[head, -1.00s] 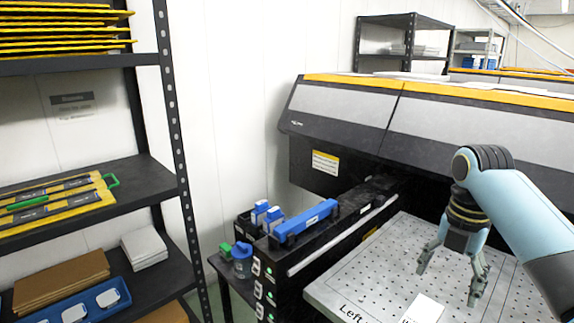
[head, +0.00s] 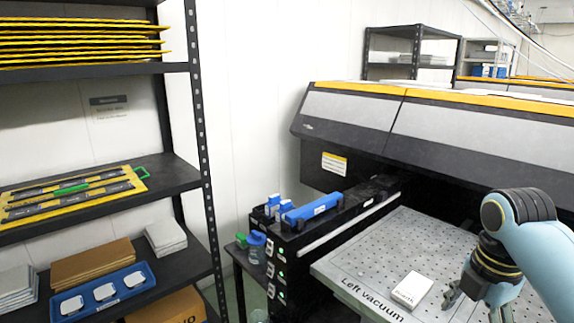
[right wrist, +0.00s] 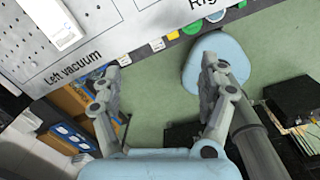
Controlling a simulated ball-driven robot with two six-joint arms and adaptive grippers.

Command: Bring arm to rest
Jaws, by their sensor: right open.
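My right gripper (head: 477,304) is open and empty at the lower right of the head view. Its arm comes in from the right edge and bends down over the front part of the perforated printer bed (head: 370,262). In the right wrist view the gripper's two fingers (right wrist: 160,76) stand wide apart, with green floor between and beyond them. A small white box (head: 411,289) lies on the bed, left of the gripper and apart from it; it also shows in the right wrist view (right wrist: 58,24). My left gripper is in neither view.
The large printer (head: 440,125) stands behind the bed. Blue ink bottles (head: 272,204) and a long blue piece (head: 312,208) sit on its left side unit. A blue-topped container (head: 256,246) stands beside it. A black shelf rack (head: 100,207) with boards and trays fills the left.

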